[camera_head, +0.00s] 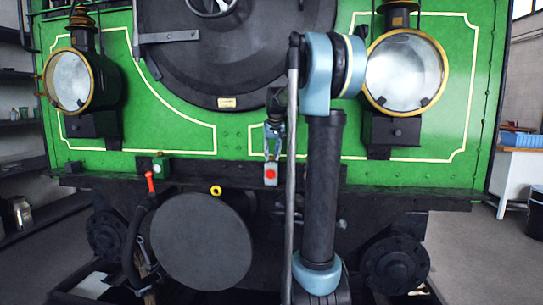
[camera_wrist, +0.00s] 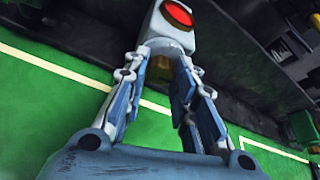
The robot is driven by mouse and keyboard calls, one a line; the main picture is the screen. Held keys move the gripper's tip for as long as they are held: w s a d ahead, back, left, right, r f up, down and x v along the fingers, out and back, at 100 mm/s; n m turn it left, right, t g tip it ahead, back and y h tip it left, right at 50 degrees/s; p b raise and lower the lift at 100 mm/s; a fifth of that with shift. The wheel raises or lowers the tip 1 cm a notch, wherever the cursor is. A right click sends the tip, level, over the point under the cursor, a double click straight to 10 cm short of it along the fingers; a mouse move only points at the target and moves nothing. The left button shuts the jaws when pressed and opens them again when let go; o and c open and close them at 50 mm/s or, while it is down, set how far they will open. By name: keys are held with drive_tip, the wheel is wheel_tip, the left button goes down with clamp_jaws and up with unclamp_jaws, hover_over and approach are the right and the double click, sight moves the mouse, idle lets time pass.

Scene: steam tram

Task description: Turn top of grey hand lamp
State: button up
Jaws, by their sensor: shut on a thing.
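The grey hand lamp (camera_head: 270,179), a small box with a red lens, stands on the dark front beam of the tram below the smokebox door. In the wrist view the lamp (camera_wrist: 153,30) shows its red lens, and a brownish top (camera_wrist: 162,68) sits between the fingertips. My gripper (camera_head: 272,157) comes down from above, its fingers pointing at the lamp. In the wrist view my gripper (camera_wrist: 163,65) is shut on the lamp's top, one finger on each side. The fingers hide part of the top.
On the same beam (camera_head: 360,193), a green hand lamp (camera_head: 160,167) stands to the left, near a red-handled fitting (camera_head: 150,183). Two big brass-rimmed headlamps (camera_head: 73,82) (camera_head: 403,75) flank the smokebox door (camera_head: 220,50). A round buffer (camera_head: 200,243) is below.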

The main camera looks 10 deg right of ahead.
drive_tip(key=o, duration=1.1)
drive_tip(key=v, duration=1.2)
